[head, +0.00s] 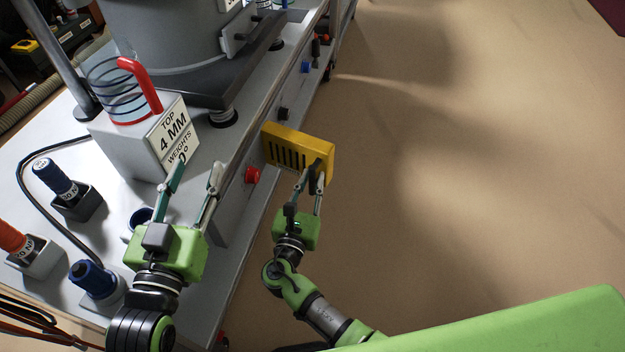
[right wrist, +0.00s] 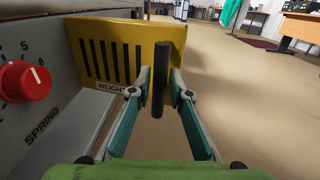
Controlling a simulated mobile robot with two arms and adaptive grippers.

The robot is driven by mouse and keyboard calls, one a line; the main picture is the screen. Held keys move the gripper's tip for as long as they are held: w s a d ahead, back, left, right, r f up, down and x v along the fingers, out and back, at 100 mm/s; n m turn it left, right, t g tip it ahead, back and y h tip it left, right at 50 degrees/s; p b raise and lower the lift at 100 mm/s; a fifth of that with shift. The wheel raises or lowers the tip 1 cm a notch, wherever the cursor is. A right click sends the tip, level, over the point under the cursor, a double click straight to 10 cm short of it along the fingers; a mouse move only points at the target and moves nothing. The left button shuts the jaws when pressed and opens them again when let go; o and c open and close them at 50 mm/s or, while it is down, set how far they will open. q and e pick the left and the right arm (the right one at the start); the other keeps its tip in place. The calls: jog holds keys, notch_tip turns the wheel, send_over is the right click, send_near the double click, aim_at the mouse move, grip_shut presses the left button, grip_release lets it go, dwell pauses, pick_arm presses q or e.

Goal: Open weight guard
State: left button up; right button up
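The weight guard (head: 292,147) is a yellow slotted panel standing out from the machine's side face; it also shows in the right wrist view (right wrist: 108,55), with a partly hidden "WEIGHT" label under it. A dark upright bar handle (right wrist: 163,85) is at its outer edge. My right gripper (right wrist: 162,88) has its fingers on both sides of this handle, with gaps visible, so it is open around it. In the head view my right gripper (head: 318,170) is at the guard's outer end. My left gripper (head: 199,166) is open and empty above the machine top, in front of the label block.
A red knob (head: 252,175) is on the side face, left of the guard. A label block (head: 150,140) with a red-handled coil, and several blue and orange plugs, stand on the white top. The floor (head: 450,150) right of the guard is clear.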

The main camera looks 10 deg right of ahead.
jog(key=v, duration=1.1)
jog(key=shift+s, duration=0.4)
